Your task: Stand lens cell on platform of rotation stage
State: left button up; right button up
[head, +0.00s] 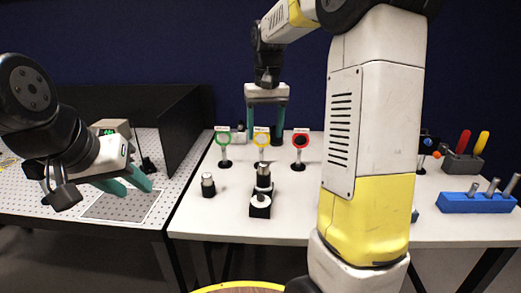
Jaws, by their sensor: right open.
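A black base with a pale round disc (260,206) stands near the middle of the white table and looks like the rotation stage. A dark cylinder with a metal top (263,177) stands at its far end; I cannot tell whether it is on it or behind it. A similar short cylinder (208,185) stands apart to the left. I cannot tell for sure which is the lens cell. My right gripper (267,130) is open, fingers pointing down, at the back of the table beyond these. My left gripper (130,184) is open and empty over the perforated board at left.
Green (223,139), yellow (261,139) and red (301,141) rings stand on posts in a row near my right gripper. A blue block (476,202) and a tool holder (462,163) are at right. My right arm hides part of the table. The white table (212,220) is clear at front left.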

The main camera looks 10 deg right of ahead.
jog(key=s+a+r+t+y, duration=0.1)
jog(key=s+t, duration=0.4)
jog(key=s, duration=1.7)
jog(key=shift+s+a+r+n+t+y, duration=0.2)
jog(key=shift+s+a+n+t+y, duration=0.2)
jog(key=shift+a+y, duration=0.15)
